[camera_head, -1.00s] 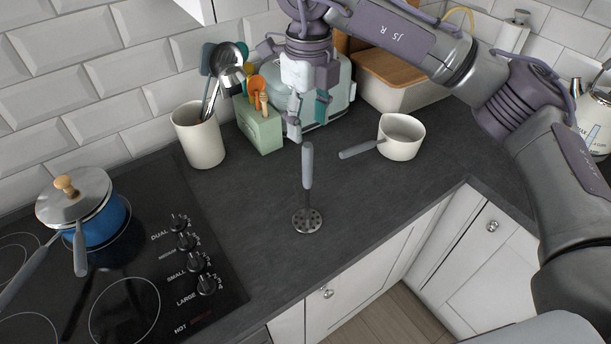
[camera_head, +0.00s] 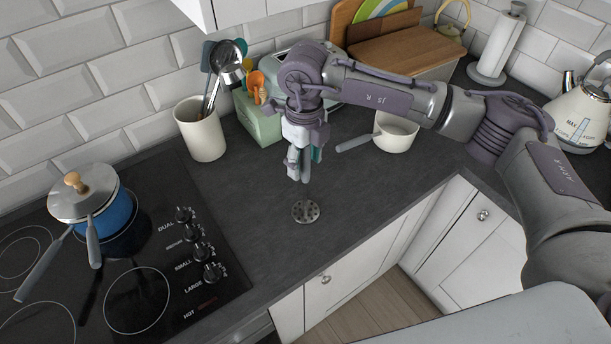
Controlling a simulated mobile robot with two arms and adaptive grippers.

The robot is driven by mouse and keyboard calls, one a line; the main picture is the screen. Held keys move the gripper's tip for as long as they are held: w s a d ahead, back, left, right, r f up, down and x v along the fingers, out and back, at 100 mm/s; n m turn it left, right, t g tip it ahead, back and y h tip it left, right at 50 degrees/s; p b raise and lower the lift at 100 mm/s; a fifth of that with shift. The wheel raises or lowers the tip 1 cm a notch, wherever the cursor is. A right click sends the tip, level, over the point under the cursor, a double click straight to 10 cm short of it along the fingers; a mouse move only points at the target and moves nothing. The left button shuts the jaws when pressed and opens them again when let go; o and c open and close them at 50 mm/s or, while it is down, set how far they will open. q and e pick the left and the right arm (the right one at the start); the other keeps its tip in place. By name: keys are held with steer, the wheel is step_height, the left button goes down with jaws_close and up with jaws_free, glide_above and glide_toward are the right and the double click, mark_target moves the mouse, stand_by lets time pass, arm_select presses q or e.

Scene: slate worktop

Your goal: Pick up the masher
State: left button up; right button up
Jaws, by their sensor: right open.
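The masher (camera_head: 306,211) stands upright on the dark worktop, its round perforated steel head down on the surface. Its handle is mostly hidden behind my right gripper. My right gripper (camera_head: 303,176) points down right over the masher, its fingers at the height of the handle. It is open; I cannot see clearly whether the handle lies between the fingers. My left gripper is not in view.
A cream crock (camera_head: 200,133) of utensils and a green box (camera_head: 258,122) stand behind to the left. A white saucepan (camera_head: 397,136) is to the right, its handle pointing at the gripper. A blue pot (camera_head: 108,217) sits on the hob. The worktop in front of the masher is clear.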

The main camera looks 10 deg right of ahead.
jaws_close()
steer(key=shift+r, duration=0.1)
